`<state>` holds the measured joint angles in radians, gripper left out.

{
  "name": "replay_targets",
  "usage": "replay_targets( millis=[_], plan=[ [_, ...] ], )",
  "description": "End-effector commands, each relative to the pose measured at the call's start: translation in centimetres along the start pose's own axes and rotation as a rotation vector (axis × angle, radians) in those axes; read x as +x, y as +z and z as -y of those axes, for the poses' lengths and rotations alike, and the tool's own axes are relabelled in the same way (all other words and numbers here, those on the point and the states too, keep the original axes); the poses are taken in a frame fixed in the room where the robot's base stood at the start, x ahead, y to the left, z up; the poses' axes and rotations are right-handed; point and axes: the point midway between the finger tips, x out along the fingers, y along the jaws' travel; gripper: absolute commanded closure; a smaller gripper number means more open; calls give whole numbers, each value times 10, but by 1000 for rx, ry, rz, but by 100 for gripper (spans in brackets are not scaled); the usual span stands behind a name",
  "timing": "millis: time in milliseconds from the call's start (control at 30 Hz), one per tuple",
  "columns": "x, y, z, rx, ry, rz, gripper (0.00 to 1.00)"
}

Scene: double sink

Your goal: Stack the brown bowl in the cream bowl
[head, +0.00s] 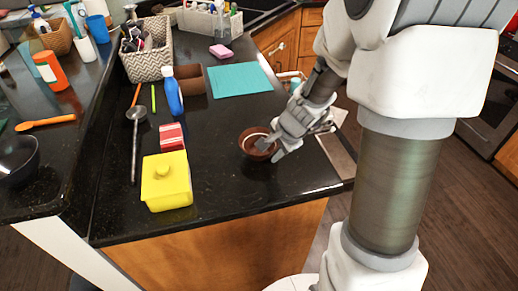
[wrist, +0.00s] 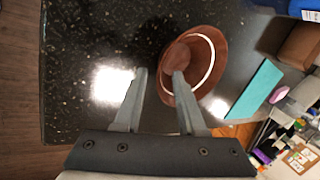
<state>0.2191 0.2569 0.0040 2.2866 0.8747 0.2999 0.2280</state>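The brown bowl (head: 252,138) stands on the dark counter near its front right edge. In the wrist view the brown bowl (wrist: 207,43) shows a thin pale ring inside it. My gripper (head: 269,150) is low at the bowl, pointing down from the right. In the wrist view my gripper (wrist: 159,72) is open, with one fingertip over the bowl's inside and the other outside its near rim. I cannot tell whether either finger touches the bowl. I cannot make out a separate cream bowl in either view.
A yellow lidded box (head: 167,185), a red-and-white box (head: 171,137) and a ladle (head: 134,145) lie left of the bowl. A teal mat (head: 238,80) and a blue bottle (head: 173,92) are behind it. A black bowl (head: 18,160) is far left. Counter around the brown bowl is clear.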

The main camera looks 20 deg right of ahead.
Motion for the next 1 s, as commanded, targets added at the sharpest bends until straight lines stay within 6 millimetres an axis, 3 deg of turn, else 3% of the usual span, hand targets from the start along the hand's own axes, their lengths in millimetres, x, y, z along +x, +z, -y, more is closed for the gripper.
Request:
replay_targets(
  millis=[167, 300, 400, 1000],
  plan=[
    [-1, 0, 0, 0, -1, 0, 62],
    [-1, 0, 0, 0, -1, 0, 87],
    [-1, 0, 0, 0, -1, 0, 100],
    [-1, 0, 0, -1, -1, 0, 100]
  ],
)
